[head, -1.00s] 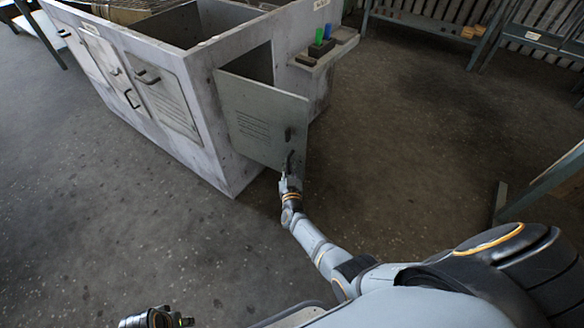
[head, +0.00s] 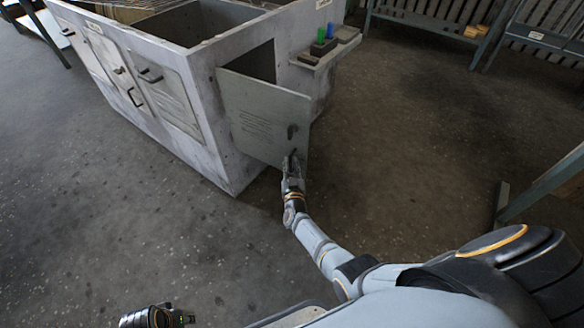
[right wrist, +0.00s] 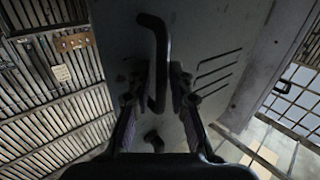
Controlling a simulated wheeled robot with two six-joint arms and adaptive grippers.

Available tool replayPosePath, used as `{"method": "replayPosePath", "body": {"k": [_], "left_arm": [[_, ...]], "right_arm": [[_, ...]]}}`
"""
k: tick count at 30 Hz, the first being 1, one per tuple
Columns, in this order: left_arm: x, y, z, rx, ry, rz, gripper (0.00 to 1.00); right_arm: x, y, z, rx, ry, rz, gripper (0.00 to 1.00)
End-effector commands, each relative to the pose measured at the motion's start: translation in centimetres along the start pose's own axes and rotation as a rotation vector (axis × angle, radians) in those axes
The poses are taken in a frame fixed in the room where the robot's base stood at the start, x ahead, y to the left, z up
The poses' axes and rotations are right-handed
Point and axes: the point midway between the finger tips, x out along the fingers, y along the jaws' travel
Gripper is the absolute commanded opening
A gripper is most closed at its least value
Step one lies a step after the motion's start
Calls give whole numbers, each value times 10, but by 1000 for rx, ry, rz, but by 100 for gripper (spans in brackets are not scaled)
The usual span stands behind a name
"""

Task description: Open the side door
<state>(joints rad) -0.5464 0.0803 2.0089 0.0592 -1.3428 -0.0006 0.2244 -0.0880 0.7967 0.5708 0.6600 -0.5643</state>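The side door (head: 262,118) is a grey panel with louvre slots on the end of the housing. It stands swung out, with the dark opening (head: 252,66) showing behind it. Its dark handle (head: 292,132) is near the free edge. My right gripper (head: 292,158) is at the lower part of the door's outer face. In the right wrist view the handle (right wrist: 158,60) runs down between the two fingers (right wrist: 155,98), which look apart with gaps beside it. My left gripper (head: 182,318) is at the bottom edge, far from the door; its fingers are unclear.
The grey housing (head: 180,150) has more handled panels on its left face. A small shelf (head: 330,52) with a green and a blue item sits right of the opening. Slatted racks (head: 430,18) stand behind. A table leg (head: 502,198) is at the right. Floor between is clear.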

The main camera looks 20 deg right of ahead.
Motion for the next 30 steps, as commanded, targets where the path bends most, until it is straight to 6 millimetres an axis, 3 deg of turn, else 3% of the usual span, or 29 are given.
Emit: {"method": "replayPosePath", "body": {"k": [5, 12, 16, 21, 30], "left_arm": [[0, 0, 0, 0, 0, 0, 40], [0, 0, 0, 0, 0, 0, 40], [0, 0, 0, 0, 0, 0, 40], [0, 0, 0, 0, 0, 0, 40], [0, 0, 0, 0, 0, 1, 40]], "right_arm": [[-22, 0, 2, 2, -3, 0, 20], [-82, 1, 2, 1, -5, 2, 20], [-105, 2, 2, 0, -4, 3, 20], [-119, 2, 1, -1, -2, 3, 20], [-120, 2, 1, -1, -2, 3, 20]]}}
